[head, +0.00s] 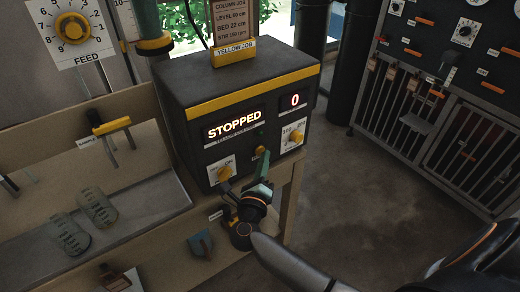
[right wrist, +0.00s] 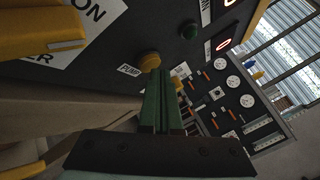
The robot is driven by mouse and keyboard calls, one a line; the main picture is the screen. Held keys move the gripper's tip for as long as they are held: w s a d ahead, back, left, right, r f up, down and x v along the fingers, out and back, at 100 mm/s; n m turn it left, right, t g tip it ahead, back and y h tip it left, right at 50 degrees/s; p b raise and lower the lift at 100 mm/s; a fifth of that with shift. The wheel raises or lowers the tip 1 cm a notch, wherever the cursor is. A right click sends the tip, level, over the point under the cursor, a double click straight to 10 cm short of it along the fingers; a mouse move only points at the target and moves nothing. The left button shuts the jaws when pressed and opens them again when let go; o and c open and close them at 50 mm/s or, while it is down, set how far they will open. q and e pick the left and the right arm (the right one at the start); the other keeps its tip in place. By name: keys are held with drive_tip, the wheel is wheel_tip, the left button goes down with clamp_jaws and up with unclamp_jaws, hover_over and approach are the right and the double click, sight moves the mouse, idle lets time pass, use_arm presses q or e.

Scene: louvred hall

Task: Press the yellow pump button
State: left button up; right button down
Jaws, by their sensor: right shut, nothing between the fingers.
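The yellow pump button (right wrist: 149,61) is round and sits on the dark panel beside a white PUMP label (right wrist: 128,70) in the right wrist view. In the head view the button (head: 261,150) is on the front of the dark control box (head: 235,82), just above my right gripper. My right gripper (head: 265,166) is shut and empty, its green fingers pointing up at the panel. In the right wrist view its fingertips (right wrist: 160,73) are together, close to the button's lower right edge; I cannot tell whether they touch it. My left gripper is not in view.
The display (head: 234,125) reads STOPPED, the counter (head: 295,100) 0. Open floor (head: 375,190) lies right.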

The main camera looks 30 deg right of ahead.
drive_tip(key=shift+w, duration=0.45)
idle(0.4)
drive_tip(key=shift+s+r, duration=0.1)
drive_tip(key=shift+s, duration=0.25)
drive_tip(key=s+p, duration=0.2)
drive_tip(key=s, duration=0.4)
drive_tip(key=shift+d, duration=0.25)
